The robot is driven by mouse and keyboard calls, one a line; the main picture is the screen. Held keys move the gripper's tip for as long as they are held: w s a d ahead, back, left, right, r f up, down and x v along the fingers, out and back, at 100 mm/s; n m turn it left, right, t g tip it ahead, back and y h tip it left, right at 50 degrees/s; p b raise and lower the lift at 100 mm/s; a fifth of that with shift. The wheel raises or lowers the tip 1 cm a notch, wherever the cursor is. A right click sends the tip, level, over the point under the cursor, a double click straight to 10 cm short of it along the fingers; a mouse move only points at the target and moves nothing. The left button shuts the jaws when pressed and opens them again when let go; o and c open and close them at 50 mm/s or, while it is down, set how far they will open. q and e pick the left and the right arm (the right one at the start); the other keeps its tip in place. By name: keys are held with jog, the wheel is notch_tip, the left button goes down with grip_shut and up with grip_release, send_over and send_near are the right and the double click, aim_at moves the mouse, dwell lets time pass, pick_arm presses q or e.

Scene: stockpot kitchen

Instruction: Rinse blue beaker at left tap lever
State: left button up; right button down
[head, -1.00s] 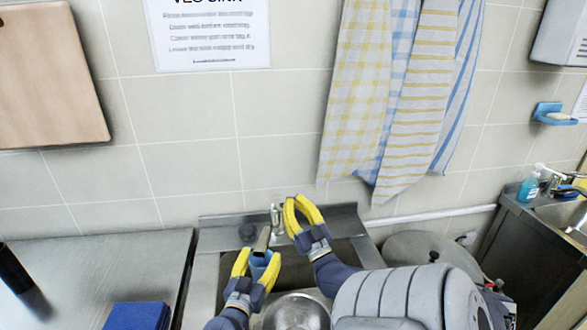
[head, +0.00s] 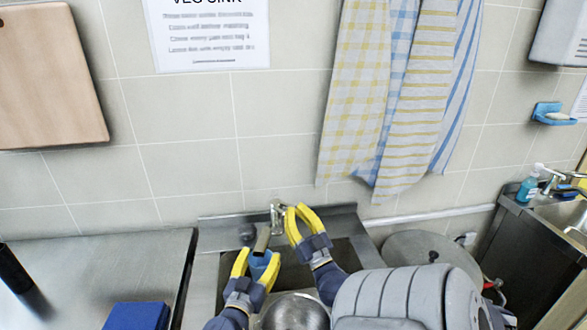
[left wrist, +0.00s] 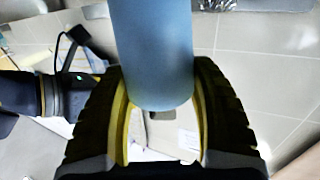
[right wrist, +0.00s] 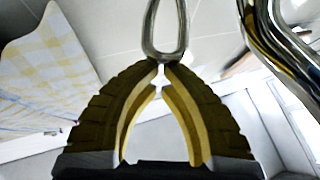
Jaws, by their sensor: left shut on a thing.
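The blue beaker (head: 260,268) is between the fingers of my left gripper (head: 258,256), which is shut on it. It also shows close up in the left wrist view (left wrist: 152,50). The beaker is right under the end of the tap spout (head: 262,241). Any water or beaker contents cannot be made out. The left tap lever (head: 277,214) stands at the back of the sink. My right gripper (head: 298,206) is just right of it, its fingertips together. In the right wrist view a metal loop (right wrist: 151,35) is right at the fingertips; I see nothing clearly gripped.
A metal bowl (head: 296,312) is in the sink in front of my grippers. A blue block (head: 137,316) and a black cylinder (head: 13,268) are on the left counter. A round lid (head: 420,250) is to the right. Towels (head: 400,100) hang above.

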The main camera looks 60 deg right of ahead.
jog(key=shift+f, duration=0.35)
jog(key=shift+r, duration=0.15)
notch_tip(320, 180, up, 4)
jog(key=v, duration=0.9)
jog(key=shift+f, duration=0.35)
jog(key=shift+s+a, duration=0.1)
pick_arm(q)
jog(key=s+a, duration=0.5)
jog(key=a, duration=0.1)
dwell(1.3)
jog(key=shift+s, duration=0.1)
